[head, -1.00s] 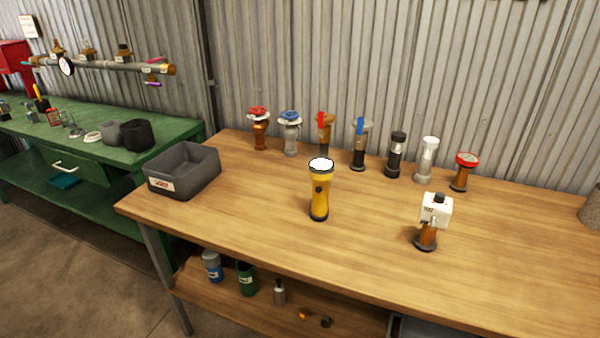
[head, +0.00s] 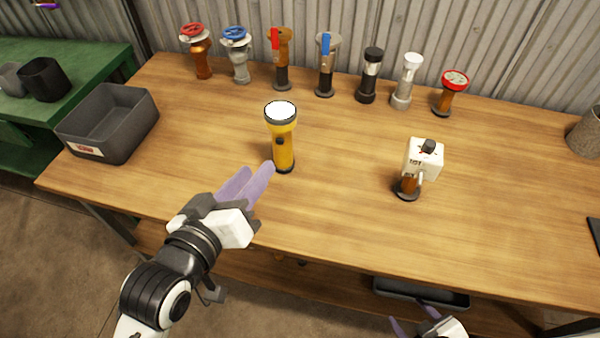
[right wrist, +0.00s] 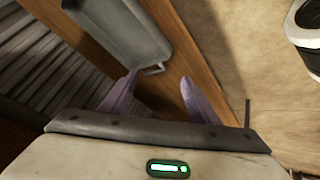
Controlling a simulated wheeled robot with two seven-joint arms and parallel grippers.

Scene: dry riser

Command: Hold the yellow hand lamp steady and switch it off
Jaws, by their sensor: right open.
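The yellow hand lamp (head: 283,150) stands upright on the wooden workbench, its round white lens facing up and bright. A dark switch (head: 280,141) shows on its side. My left gripper (head: 260,168) is just left of and in front of the lamp's lower body, its two purple fingers slightly apart and pointing toward it. Nothing shows between them, and I cannot tell whether a fingertip touches the lamp. My right gripper (head: 408,312) is open and empty at the bottom of the head view, in front of the bench; its fingers also show in the right wrist view (right wrist: 159,76).
A grey bin (head: 110,125) stands on the bench at left. Several valves and fittings (head: 325,65) line the back. A white boxed device (head: 423,158) stands right of the lamp. A grey tray (head: 420,294) is below the bench edge. The bench between is clear.

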